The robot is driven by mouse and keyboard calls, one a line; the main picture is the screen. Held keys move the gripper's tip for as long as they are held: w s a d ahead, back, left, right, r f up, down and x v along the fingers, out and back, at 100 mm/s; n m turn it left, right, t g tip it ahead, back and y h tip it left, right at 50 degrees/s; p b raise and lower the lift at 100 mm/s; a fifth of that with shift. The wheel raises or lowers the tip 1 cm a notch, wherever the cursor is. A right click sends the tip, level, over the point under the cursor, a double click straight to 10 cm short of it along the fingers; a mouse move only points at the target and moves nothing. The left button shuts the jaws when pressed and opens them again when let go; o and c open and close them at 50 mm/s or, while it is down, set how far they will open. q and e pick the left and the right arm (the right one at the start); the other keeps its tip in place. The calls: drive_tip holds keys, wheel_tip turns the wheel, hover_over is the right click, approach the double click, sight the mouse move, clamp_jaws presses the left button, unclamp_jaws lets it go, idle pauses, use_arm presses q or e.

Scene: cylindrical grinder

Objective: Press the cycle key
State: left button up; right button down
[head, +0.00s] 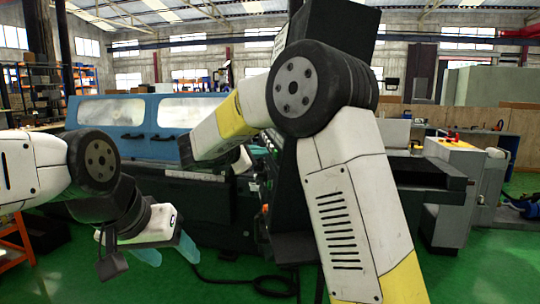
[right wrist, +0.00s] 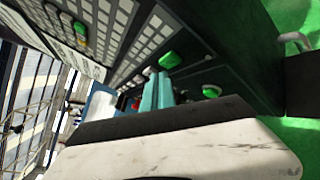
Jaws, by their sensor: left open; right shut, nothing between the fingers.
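The control panel (right wrist: 150,35) of the grinder shows in the right wrist view, tilted, with rows of grey keys. A green key (right wrist: 170,60) stands out on its lower edge, and another green button (right wrist: 211,91) is to its right. I cannot read any label, so I cannot tell which is the cycle key. My right gripper (right wrist: 158,90) is shut and empty, its teal fingers pointing at the panel close to the green key; contact cannot be told. In the head view my right arm hides most of the panel. My left gripper (head: 168,252) is open and empty, low at the left.
The blue grinder guard (head: 150,118) with two windows stands behind my arms, above the dark machine bed (head: 190,200). A white and yellow cabinet (head: 455,155) stands at the right. A black cable (head: 245,281) lies on the green floor.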

drive_tip(key=shift+d, duration=0.1)
idle(0.7)
drive_tip(key=shift+d, duration=0.35)
